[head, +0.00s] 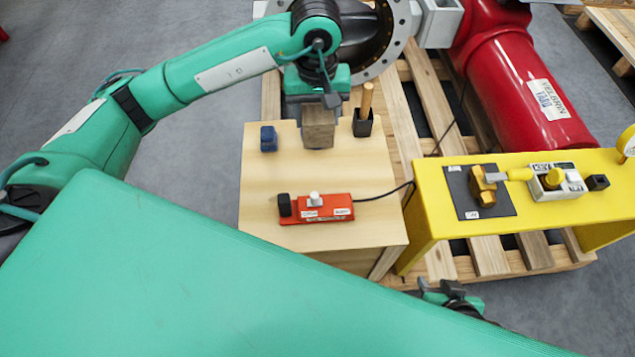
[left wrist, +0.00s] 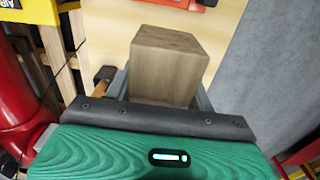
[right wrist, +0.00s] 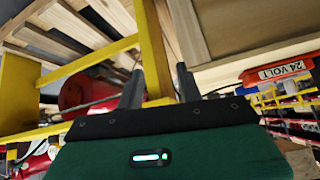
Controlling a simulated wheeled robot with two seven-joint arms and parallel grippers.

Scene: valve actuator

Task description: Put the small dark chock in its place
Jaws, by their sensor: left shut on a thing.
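A grey-brown wooden block (head: 318,126), by its look the small dark chock, is held below my left gripper (head: 318,103) over the back of the light wooden bench top. In the left wrist view the block (left wrist: 168,62) sits between the two fingers of the left gripper (left wrist: 163,92), which is shut on it. I cannot tell if its underside touches the bench. My right gripper (right wrist: 161,88) is low, near the yellow stand, its fingers apart with nothing between them. The chock's place cannot be made out.
On the bench (head: 262,195) are a dark blue block (head: 268,138), a black holder with a wooden handle (head: 363,125) and a red switch box (head: 325,208). A yellow stand (head: 432,205) with a valve handle is at right. A flanged pipe and red cylinder (head: 505,90) lie behind.

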